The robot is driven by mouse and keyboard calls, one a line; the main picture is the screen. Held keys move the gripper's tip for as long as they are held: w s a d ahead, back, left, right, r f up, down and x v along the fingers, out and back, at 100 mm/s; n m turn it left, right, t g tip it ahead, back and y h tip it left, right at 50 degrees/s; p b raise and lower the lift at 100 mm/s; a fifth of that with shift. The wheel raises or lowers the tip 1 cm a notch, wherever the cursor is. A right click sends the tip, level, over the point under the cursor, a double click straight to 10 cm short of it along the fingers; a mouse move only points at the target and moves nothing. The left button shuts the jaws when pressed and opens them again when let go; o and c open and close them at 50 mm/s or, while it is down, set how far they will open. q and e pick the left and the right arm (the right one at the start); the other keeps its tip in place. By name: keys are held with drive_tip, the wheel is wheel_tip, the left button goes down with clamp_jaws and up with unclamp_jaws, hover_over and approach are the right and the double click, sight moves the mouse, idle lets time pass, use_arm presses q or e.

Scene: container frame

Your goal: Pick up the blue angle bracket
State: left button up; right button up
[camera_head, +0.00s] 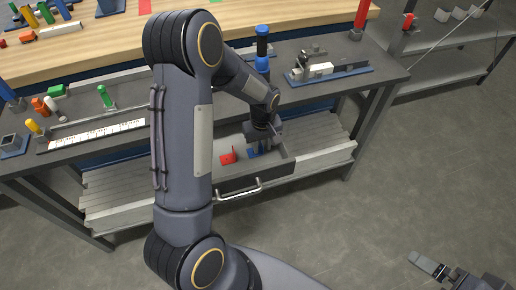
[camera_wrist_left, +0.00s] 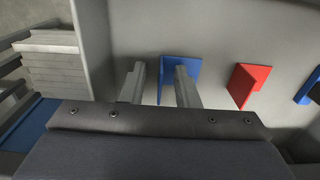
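A blue angle bracket (camera_wrist_left: 168,68) lies in the open grey drawer. In the left wrist view it is at my left gripper (camera_wrist_left: 161,88), whose two fingers are apart. One plate of the bracket shows between the fingers, and the right finger covers part of the bracket. No clear grip on it shows. In the head view the left gripper (camera_head: 263,142) points down into the drawer, with a bit of blue (camera_head: 252,153) beside it. My right gripper (camera_head: 432,267) is at the lower right, far from the drawer, and its opening is unclear.
A red angle bracket (camera_wrist_left: 247,84) stands right of the blue one, with another blue piece (camera_wrist_left: 305,90) at the right edge. The drawer's front wall and handle (camera_head: 240,189) face me. The workbench top (camera_head: 377,73) above holds tools and fixtures.

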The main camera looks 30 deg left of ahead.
use_arm(q)
drive_tip(key=shift+f, duration=0.1)
drive_tip(key=shift+c, duration=0.2)
clamp_jaws()
